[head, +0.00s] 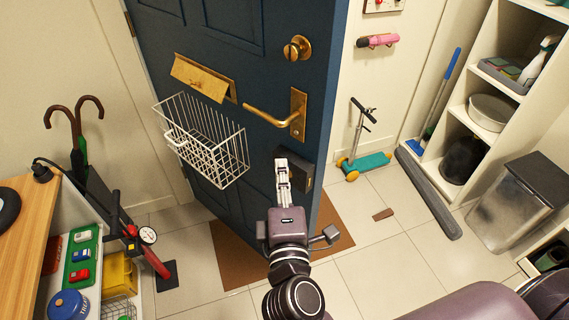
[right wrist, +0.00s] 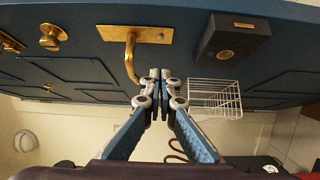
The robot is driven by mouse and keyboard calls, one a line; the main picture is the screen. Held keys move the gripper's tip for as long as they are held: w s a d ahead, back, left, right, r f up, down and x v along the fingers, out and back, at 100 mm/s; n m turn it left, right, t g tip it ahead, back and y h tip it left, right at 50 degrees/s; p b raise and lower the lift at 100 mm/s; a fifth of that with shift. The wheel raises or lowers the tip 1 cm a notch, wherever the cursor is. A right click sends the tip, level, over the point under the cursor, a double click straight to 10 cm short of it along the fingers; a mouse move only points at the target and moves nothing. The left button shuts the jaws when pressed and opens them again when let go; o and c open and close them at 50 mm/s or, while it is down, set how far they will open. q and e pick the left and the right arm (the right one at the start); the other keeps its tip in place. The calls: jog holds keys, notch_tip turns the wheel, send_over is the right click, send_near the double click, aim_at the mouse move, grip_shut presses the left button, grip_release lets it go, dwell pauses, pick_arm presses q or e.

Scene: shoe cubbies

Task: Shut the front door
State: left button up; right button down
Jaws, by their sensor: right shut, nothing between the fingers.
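The blue front door (head: 262,75) stands ajar at an angle in the head view, with its free edge toward the right. It carries a brass lever handle (head: 298,115), a brass knob (head: 297,48), a brass letter flap (head: 204,77), a white wire basket (head: 205,140) and a dark box (head: 297,172) low near the edge. My right gripper (head: 283,160) is shut and empty, in front of the door beside the dark box. The right wrist view shows its fingertips (right wrist: 160,75) together near the lever handle (right wrist: 131,58); whether they touch the door is unclear. My left gripper is not in view.
A brown mat (head: 235,262) lies under the door. A teal scooter (head: 365,165) stands by the wall beyond its edge, and a dark grey bar (head: 430,193) lies on the tiles. Shelves and a bin (head: 510,205) are right; a wooden counter (head: 25,215) is left.

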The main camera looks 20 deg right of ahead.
jog(key=p, duration=0.2)
send_near(290, 127)
jog(key=w+a, duration=0.2)
jog(key=w, duration=0.2)
jog(key=shift+w+d+p, duration=0.3)
jog(key=shift+w+d, duration=0.15)
jog(key=shift+d, duration=0.35)
jog(key=shift+w+d+p, duration=0.25)
jog(key=shift+w+d, duration=0.2)
jog(key=shift+d, duration=0.4)
